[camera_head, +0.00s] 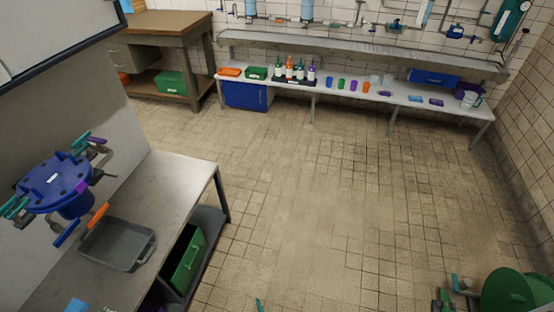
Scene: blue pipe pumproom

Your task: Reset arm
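My arm and my gripper do not show clearly in the head view. The view looks down over a tiled floor (320,200) between a metal bench (165,190) at the left and a long white bench (400,93) along the back wall. A small teal piece (259,304) shows at the bottom edge, cut off by the frame; I cannot tell what it belongs to.
A blue valve body (62,188) and a grey tray (117,245) are at the metal bench, with a green crate (184,262) beneath. A green round object (515,290) stands at the lower right. A wooden workbench (165,24) is at the back left. The middle floor is clear.

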